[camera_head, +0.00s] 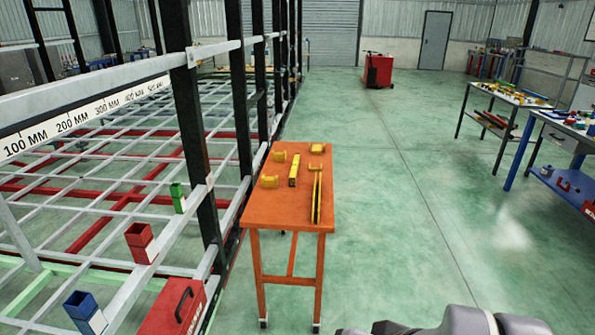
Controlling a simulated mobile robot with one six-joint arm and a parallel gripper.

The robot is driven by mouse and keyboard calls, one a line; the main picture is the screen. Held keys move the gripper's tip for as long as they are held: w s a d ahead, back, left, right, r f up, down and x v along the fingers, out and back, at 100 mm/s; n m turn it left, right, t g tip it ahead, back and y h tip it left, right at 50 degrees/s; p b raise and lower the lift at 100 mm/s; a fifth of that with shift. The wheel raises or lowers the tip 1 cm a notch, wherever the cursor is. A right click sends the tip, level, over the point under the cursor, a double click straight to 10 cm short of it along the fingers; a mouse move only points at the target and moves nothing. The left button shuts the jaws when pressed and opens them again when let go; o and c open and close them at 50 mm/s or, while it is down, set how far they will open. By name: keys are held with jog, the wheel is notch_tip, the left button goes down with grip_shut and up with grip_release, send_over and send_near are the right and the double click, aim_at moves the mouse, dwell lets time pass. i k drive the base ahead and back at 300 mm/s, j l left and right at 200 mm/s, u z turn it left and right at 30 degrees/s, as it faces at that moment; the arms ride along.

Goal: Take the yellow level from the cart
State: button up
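The orange cart (263,215) stands in the middle of the view, beside the trailer frame. A long, thin yellow and black bar (316,198) lies along the right edge of its top, pointing away from me. A shorter, thicker yellow bar with a dark near end (294,170) lies to its left, nearer the middle. Either bar could be the yellow level; I cannot tell which at this size. Both lie clear of each other. My gripper is not in view; only a grey part of my arm shows at the bottom right edge, apart from the cart.
Several small yellow pieces (270,181) also lie on the cart top. The trailer frame's black posts (196,130) stand close along the cart's left side. A red toolbox (174,307) sits at the lower left. The green floor right of the cart is open, up to the workbenches (510,97).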

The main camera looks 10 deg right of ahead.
aim_at(293, 177)
jog(key=i+l+u, duration=0.3)
jog(key=i, duration=0.2)
jog(key=i+l+u, duration=0.65)
jog(key=i+l, duration=0.15)
jog(key=l, duration=0.25)
jog(key=i+l+u, duration=0.3)
jog(key=l, duration=0.3)
jog(key=i+l+u, duration=0.35)
jog(key=l, duration=0.35)
jog(key=l+u, duration=0.3)
jog(key=l, duration=0.4)
jog(key=i+l+u, duration=0.15)
jog(key=l+u, duration=0.2)
jog(key=l, duration=0.5)
jog(key=l+u, duration=0.3)
jog(key=l, duration=0.45)
